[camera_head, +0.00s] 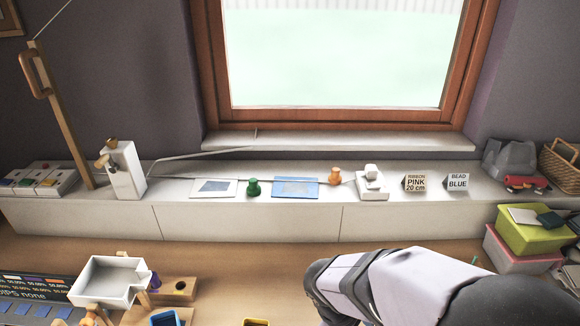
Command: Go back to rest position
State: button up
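My arm (420,285) shows at the lower right as a white link with dark joints, reaching in from the bottom edge. My gripper is not in view, so I cannot see its fingers or whether it holds anything. The arm hides part of the wooden table (230,262) behind it.
A white tray (92,292) stands lower left. Green and pink boxes (530,237) are stacked right.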

jog(key=s+d+r+m+y+p, duration=0.1)
jog(key=s+r+m+y+p, duration=0.2)
jog(key=m, duration=0.7)
jog(key=shift+s+d+r+g+y+p, duration=0.15)
jog(key=shift+s+r+g+y+p, duration=0.2)
jog(key=shift+r, duration=0.5)
